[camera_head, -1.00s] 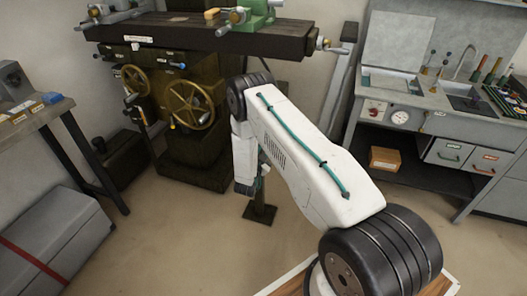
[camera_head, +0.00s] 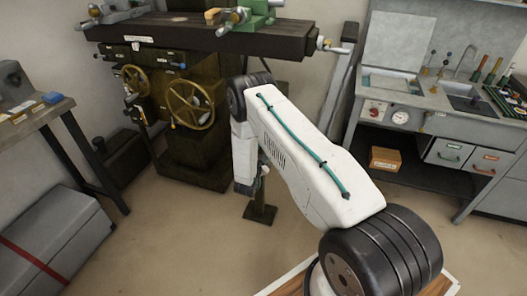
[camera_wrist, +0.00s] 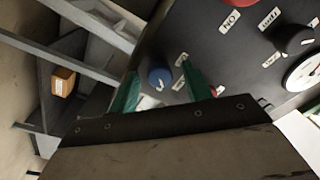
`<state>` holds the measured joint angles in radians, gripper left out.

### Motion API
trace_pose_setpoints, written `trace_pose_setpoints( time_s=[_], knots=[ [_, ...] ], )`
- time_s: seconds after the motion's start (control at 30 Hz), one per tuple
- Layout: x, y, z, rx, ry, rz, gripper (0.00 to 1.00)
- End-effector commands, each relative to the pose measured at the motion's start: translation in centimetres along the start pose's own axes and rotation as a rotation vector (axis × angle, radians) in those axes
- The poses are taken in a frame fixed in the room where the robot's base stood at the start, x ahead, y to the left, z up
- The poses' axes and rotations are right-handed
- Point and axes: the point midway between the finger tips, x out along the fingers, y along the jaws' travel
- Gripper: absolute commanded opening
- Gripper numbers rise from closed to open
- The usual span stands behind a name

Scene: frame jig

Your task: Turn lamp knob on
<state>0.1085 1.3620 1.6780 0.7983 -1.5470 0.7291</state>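In the wrist view, a dark panel (camera_wrist: 215,55) fills the upper right. A round blue knob (camera_wrist: 159,79) on it shows between the two green fingers of my gripper (camera_wrist: 160,70). The fingers stand apart, with visible gaps to the knob; I cannot tell how far behind them it lies. A black knob (camera_wrist: 291,38) and part of a red knob (camera_wrist: 230,2) are on the same panel to the right. White labels sit near the knobs, turned and mostly too small to read, so I cannot tell which is the lamp knob.
A white dial gauge (camera_wrist: 306,72) is at the wrist view's right edge. A grey workbench (camera_head: 480,127) stands at right, with an orange box (camera_head: 386,158) below. A machine with brass handwheels (camera_head: 190,104) stands at back left.

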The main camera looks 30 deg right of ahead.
Motion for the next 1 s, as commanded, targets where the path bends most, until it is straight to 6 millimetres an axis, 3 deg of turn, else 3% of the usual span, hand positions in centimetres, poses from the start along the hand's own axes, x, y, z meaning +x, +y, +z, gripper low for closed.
trace_pose_setpoints(
  time_s=[0.33, 0.7, 1.0],
  knots=[
    [-0.5, 0.1, 0.0, -0.002, 0.0, 0.001, 0.49],
    [-6.3, 0.0, 0.1, -0.002, -0.002, -0.001, 0.49],
    [-7.8, 0.0, 0.0, 0.0, 0.0, 0.0, 0.49]
  ],
)
